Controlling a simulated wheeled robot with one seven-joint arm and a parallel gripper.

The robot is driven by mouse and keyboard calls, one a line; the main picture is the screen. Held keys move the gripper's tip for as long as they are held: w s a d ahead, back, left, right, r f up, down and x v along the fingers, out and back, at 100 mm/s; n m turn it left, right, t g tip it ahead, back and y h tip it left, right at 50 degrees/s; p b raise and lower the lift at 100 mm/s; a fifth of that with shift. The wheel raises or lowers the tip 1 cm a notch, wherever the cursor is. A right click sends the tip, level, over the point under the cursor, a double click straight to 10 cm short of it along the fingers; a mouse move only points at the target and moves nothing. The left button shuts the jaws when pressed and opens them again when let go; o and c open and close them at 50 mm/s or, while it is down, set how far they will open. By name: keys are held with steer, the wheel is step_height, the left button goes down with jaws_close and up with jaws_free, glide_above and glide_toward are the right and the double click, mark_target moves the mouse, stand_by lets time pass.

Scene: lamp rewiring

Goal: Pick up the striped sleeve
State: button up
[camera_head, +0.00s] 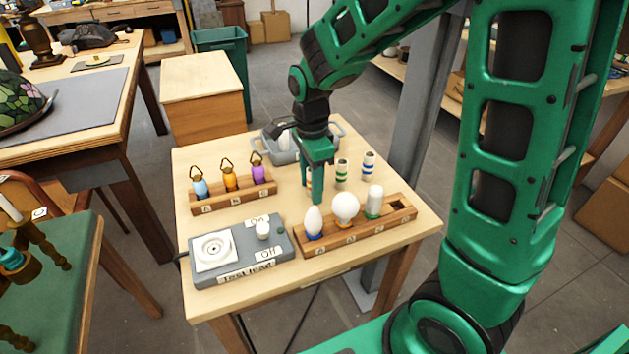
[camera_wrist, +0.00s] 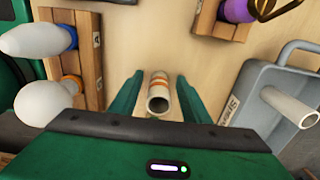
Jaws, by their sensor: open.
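A pale sleeve with orange and red bands (camera_wrist: 158,88) stands upright between my gripper's fingers in the wrist view. Its hollow end faces the camera, and there appears to be a gap on each side. My gripper (camera_wrist: 158,97) is open around it. In the head view my gripper (camera_head: 311,188) points down at the table and mostly hides this sleeve. A green-banded sleeve (camera_head: 342,170) and a blue-banded sleeve (camera_head: 368,164) stand just to its right.
A wooden rack with several bulbs (camera_head: 358,232) stands close in front. A rack of colored bottle-like pieces (camera_head: 233,198) is at left, and a grey test box (camera_head: 237,252) at front left. A grey handled tray (camera_head: 283,153) sits behind; a pale tube (camera_wrist: 290,105) lies in it.

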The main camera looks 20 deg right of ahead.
jaws_close()
steer(key=shift+r, duration=0.15)
